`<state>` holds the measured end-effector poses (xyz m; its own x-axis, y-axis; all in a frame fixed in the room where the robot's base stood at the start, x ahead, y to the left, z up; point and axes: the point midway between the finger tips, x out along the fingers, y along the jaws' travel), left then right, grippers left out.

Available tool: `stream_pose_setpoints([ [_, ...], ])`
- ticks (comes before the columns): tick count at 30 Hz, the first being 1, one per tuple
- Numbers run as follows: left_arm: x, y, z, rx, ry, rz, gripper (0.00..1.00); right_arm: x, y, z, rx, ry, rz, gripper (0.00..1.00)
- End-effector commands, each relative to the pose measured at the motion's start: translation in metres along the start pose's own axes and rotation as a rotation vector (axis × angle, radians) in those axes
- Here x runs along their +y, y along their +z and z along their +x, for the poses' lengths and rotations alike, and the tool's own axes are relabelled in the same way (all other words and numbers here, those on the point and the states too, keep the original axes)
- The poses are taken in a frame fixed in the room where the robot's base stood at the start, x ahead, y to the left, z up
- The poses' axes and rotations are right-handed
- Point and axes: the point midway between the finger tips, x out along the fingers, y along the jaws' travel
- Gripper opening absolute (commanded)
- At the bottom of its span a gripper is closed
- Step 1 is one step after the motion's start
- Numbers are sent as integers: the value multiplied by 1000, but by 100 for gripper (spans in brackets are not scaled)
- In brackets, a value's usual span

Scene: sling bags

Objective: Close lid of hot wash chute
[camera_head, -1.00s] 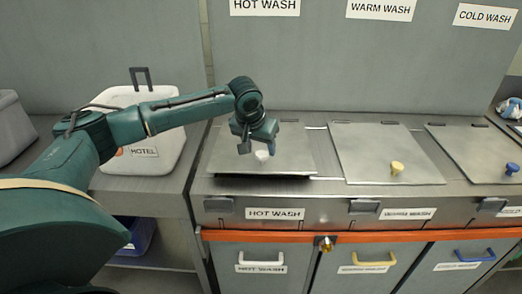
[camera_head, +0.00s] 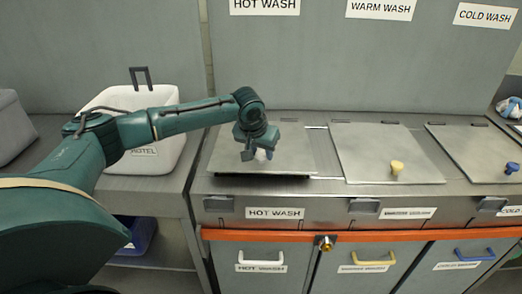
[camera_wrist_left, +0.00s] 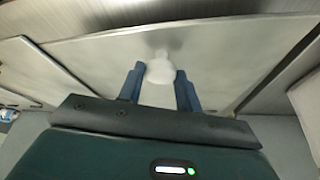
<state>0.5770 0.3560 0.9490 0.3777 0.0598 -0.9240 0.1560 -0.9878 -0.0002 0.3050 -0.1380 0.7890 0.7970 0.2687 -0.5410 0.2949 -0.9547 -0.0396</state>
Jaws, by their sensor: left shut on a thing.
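The hot wash chute lid (camera_head: 225,152) is a grey metal panel behind the HOT WASH label (camera_head: 274,213). It lies almost flat, with a dark gap under its front edge. Its white knob (camera_wrist_left: 160,70) stands near the front of the lid. My left gripper (camera_head: 258,154) comes down over the knob and is shut on it. In the left wrist view, the two blue fingers (camera_wrist_left: 159,86) flank the knob. In the head view, the fingers mostly hide the knob. My right gripper is in neither view.
The warm wash lid (camera_head: 362,150) with a yellow knob (camera_head: 397,167) and the cold wash lid (camera_head: 470,150) with a blue knob (camera_head: 512,168) lie flat to the right. A white bin (camera_head: 165,155) stands on the left counter. An orange rail (camera_head: 280,236) runs along the front.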

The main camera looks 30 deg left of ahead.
Motion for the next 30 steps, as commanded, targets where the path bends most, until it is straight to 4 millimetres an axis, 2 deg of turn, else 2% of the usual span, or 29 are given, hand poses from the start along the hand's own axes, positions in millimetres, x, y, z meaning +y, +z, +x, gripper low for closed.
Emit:
stream_pose_setpoints([
  [1, 0, 0, 0, 0, 0, 0, 18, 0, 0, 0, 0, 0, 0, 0],
  [8, 0, 0, 0, 0, 0, -1, 0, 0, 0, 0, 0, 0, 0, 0],
  [13, 0, 1, 2, 4, -3, 0, 0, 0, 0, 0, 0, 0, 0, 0],
  [22, 2, 18, 28, 95, -40, 14, 0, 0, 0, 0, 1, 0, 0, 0],
  [30, 2, 21, 31, 110, -45, 16, 0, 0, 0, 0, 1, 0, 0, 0],
])
